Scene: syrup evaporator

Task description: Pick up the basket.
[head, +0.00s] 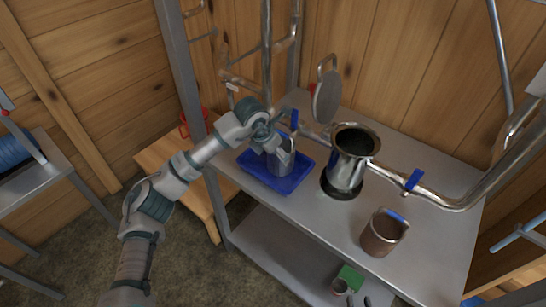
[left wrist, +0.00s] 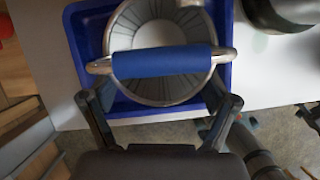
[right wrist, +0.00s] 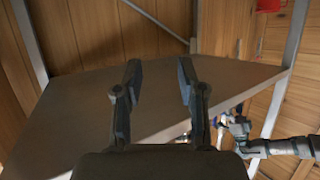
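A metal basket with a pleated inside and a blue handle (left wrist: 165,62) sits in a blue tray (left wrist: 225,40), seen from above in the left wrist view. In the head view the basket (head: 281,163) stands in the blue tray (head: 262,180) on the bench, partly hidden by my left gripper (head: 273,139). My right gripper (right wrist: 158,64) is open and empty in the right wrist view, facing a grey panel.
On the bench (head: 315,210) stand a tall metal pot (head: 348,170) and a brown container with a blue handle (head: 382,236). Pipework with blue valve levers (head: 413,180) runs along the back. A metal post (head: 190,85) rises beside my left arm. A lower shelf holds small items.

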